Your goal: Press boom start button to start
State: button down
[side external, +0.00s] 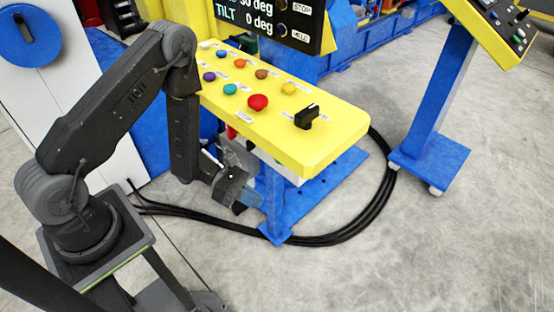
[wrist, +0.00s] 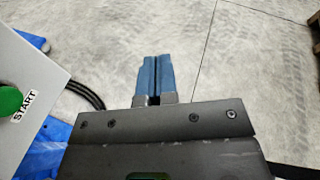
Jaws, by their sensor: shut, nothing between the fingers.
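A green button (wrist: 8,100) labelled START sits on a pale panel (wrist: 40,85) at the left edge of the wrist view, partly cut off by the frame. The word boom is not readable there. In the side view a small green spot (side external: 228,158) shows on the near side of the yellow-topped console (side external: 330,140), below a red one, partly behind my arm. My gripper (wrist: 155,60) has its blue fingers together and empty, over bare floor to the right of the button. In the side view my gripper (side external: 254,198) is low beside the console's blue leg, apart from the button.
Several coloured buttons and a black knob (side external: 307,117) are on the console top, under a display (side external: 270,18). Black cables (side external: 340,232) loop across the floor. A second blue stand (side external: 435,100) is at right. Open concrete floor lies in front.

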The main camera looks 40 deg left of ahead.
jog(key=w+a+f+n+t+y, duration=0.2)
jog(key=a+n+t+y, duration=0.2)
jog(key=a+n, duration=0.3)
jog(key=shift+w+a+f+n+t, duration=0.25)
jog(key=shift+a+f+n+t, duration=0.15)
jog(key=shift+n+t, duration=0.5)
jog(key=shift+w, duration=0.1)
jog(key=w, duration=0.8)
jog(key=shift+w, duration=0.35)
jog(key=shift+w+d, duration=0.1)
dwell(0.9)
jog(key=shift+w, duration=0.3)
jog(key=shift+w, duration=0.45)
dwell(0.6)
jog(key=shift+s, duration=0.85)
